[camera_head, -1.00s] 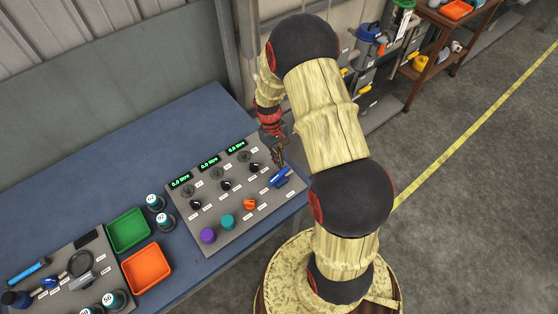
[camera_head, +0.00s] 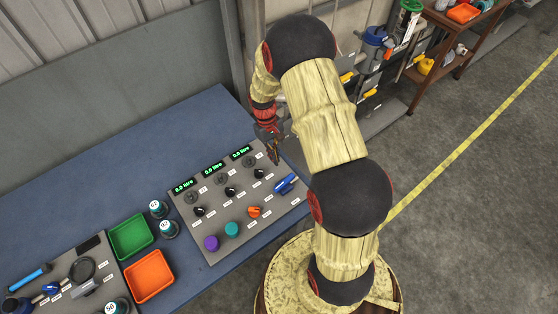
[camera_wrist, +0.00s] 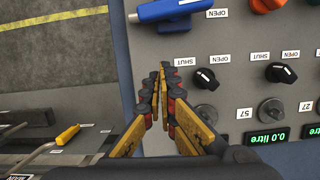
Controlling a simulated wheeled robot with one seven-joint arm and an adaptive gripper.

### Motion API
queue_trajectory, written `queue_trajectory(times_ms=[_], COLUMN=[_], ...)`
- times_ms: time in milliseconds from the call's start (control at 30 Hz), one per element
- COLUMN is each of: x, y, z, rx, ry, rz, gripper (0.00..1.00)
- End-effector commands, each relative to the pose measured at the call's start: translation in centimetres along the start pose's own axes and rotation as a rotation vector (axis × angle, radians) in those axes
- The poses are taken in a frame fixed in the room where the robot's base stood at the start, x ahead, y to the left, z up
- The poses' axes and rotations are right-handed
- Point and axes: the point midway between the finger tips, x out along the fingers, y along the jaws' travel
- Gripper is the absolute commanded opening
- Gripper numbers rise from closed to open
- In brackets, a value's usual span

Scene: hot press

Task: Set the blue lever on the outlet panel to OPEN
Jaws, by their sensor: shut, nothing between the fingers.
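The blue lever (camera_head: 286,184) sits at the right end of the grey outlet panel (camera_head: 228,244). In the wrist view the blue lever (camera_wrist: 175,10) lies across the top edge, partly cut off, with a small upside-down label by its right end. My gripper (camera_head: 274,158) is at the panel's far right corner, on the wall side of the lever and apart from it. In the wrist view my gripper (camera_wrist: 160,72) has its fingers together, empty, above the panel's edge. The fingertips point toward the lever with a gap between.
Black knobs (camera_wrist: 205,78), an orange knob (camera_head: 254,211), a teal knob (camera_head: 232,229) and a purple knob (camera_head: 211,243) share the panel. A green tray (camera_head: 131,236) and an orange tray (camera_head: 148,276) stand to the left. The wall is behind.

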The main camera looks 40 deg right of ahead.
Motion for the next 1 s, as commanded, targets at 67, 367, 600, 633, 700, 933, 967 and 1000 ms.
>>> queue_trajectory(times_ms=[67,367,600,633,700,933,967,1000], x=[-2.3,-7.2,-8.4,-8.4,-8.4,-8.3,-8.3,-8.3], y=[-0.1,-0.3,-0.3,-0.3,-0.3,-0.3,-0.3,-0.3], z=[0.0,0.0,0.1,0.1,0.1,0.1,0.1,0.1], rx=[0.0,0.0,0.001,0.001,0.001,0.001,0.001,0.001], ry=[0.006,0.003,0.002,0.002,0.002,0.002,0.002,0.002], rz=[0.001,0.0,0.0,0.0,0.0,0.0,0.0,0.0], gripper=[0.0,0.0,0.0,0.0,0.0,0.0,0.0,0.0])
